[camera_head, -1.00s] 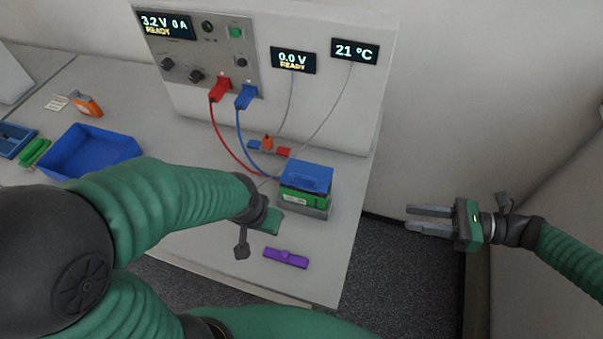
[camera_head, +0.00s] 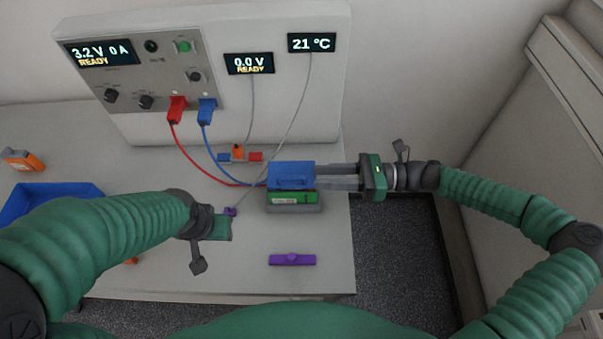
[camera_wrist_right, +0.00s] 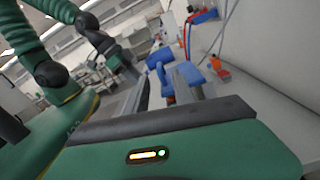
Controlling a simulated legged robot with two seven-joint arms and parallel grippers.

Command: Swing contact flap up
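The blue contact flap (camera_head: 290,170) with its raised handle lies over the green battery (camera_head: 292,197) in a grey holder (camera_head: 293,209) near the bench's right edge. My right gripper (camera_head: 317,178) reaches in from the right, its two fingers apart and their tips at the flap's right side. Whether they touch it is unclear. In the right wrist view, blue parts (camera_wrist_right: 158,62) show near the tips of the spread fingers (camera_wrist_right: 165,88). My left gripper (camera_head: 222,228) is over the bench left of the holder; its fingers are hidden.
A purple bar (camera_head: 292,259) lies in front of the holder. Red (camera_head: 195,150) and blue (camera_head: 222,162) cables run from the panel towards the holder. A blue tray (camera_head: 45,196) and an orange item (camera_head: 20,159) are at the left. The floor right of the bench is free.

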